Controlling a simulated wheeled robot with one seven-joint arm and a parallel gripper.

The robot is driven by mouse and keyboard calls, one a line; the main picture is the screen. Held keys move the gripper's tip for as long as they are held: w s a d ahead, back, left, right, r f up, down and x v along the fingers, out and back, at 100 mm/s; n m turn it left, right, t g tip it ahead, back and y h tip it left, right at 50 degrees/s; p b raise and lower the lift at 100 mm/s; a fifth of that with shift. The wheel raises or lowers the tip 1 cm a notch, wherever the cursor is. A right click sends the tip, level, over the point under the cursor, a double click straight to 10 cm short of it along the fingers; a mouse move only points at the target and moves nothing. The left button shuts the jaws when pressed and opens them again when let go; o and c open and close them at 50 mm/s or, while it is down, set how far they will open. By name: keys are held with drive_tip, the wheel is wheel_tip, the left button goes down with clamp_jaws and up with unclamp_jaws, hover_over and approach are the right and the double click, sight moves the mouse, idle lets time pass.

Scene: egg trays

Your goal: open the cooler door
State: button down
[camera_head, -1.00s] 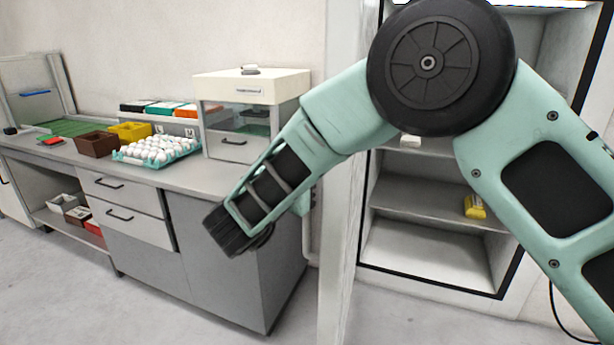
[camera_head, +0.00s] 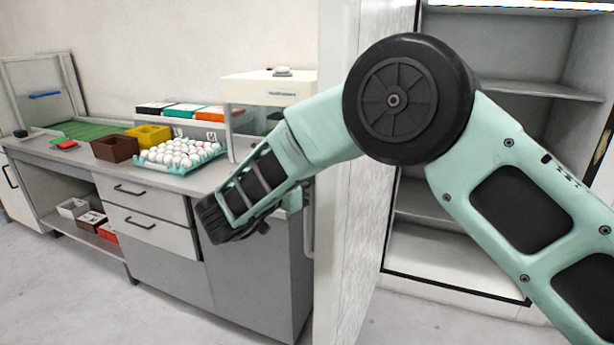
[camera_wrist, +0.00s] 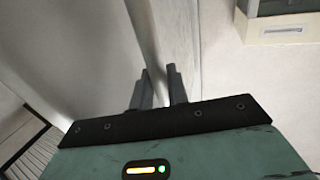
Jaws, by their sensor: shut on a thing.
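The cooler (camera_head: 460,275) stands at the right in the head view, its shelves in plain sight. Its white door (camera_head: 350,190) stands ajar, swung out to the left of the opening. A grey vertical handle (camera_head: 308,228) shows beside the door's left edge, partly behind my arm. In the wrist view, the two dark fingers of my gripper (camera_wrist: 160,80) are close together at the pale door panel (camera_wrist: 95,40). They are shut on the handle, little of which can be made out between them.
A grey counter (camera_head: 255,270) with drawers runs along the left. On it are a tray of white eggs (camera_head: 180,153), a brown box (camera_head: 115,148), a yellow box (camera_head: 148,135) and a white-topped cabinet (camera_head: 268,88). The floor (camera_head: 70,290) in front is clear.

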drive_tip(key=shift+d, duration=0.1)
drive_tip(key=c, duration=1.4)
unclamp_jaws()
drive_tip(key=b+v, duration=0.2)
drive_tip(key=v, duration=1.5)
drive_tip(key=shift+b, duration=0.4)
drive_tip(key=shift+s, duration=0.15)
